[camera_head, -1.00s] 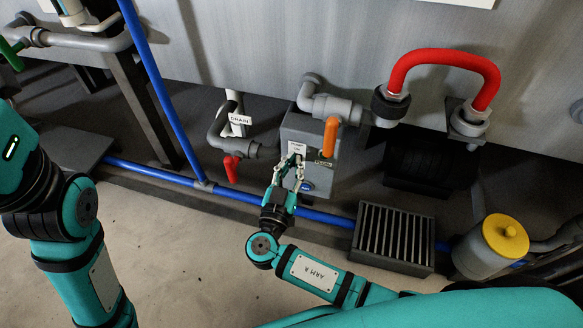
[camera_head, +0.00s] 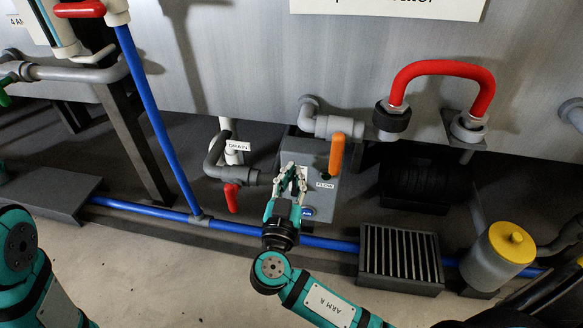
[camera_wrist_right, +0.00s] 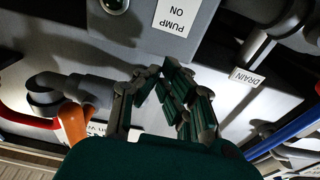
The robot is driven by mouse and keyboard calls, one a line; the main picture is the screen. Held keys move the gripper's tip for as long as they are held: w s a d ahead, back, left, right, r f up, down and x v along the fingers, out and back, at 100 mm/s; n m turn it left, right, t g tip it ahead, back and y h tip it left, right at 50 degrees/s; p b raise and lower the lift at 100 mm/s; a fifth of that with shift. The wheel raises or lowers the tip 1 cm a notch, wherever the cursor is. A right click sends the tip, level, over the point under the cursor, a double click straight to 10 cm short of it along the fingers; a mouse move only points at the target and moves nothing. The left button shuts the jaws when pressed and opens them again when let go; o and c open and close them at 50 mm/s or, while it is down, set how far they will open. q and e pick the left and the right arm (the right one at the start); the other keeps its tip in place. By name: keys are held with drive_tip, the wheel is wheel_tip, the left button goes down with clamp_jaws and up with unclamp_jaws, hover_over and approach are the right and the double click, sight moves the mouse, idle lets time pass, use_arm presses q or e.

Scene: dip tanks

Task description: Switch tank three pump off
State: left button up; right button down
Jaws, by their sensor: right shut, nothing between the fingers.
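The grey pump box (camera_head: 322,200) stands below the tank wall. In the right wrist view its face bears an upside-down label (camera_wrist_right: 176,15) reading "PUMP ON" and a round metal-rimmed fitting (camera_wrist_right: 115,4). My right gripper (camera_head: 291,170) is in front of the box's left part, fingers shut and empty, and hides some of its face. In the right wrist view its fingertips (camera_wrist_right: 158,72) are below the label in the picture; I cannot tell whether they touch the box. A blue round spot (camera_head: 308,211) shows low on the box. My left gripper is out of view.
An orange handle (camera_head: 337,152) stands out at the box's upper right, near a "FLOW" label (camera_head: 325,185). A red-handled drain valve (camera_head: 231,196) is close on the left. A blue pipe (camera_head: 330,243) and slatted grey unit (camera_head: 401,255) lie below.

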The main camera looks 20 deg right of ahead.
drive_tip(key=shift+a+r, duration=0.15)
drive_tip(key=shift+r, duration=0.7)
drive_tip(key=shift+a+r, duration=0.1)
drive_tip(key=shift+r, duration=0.75)
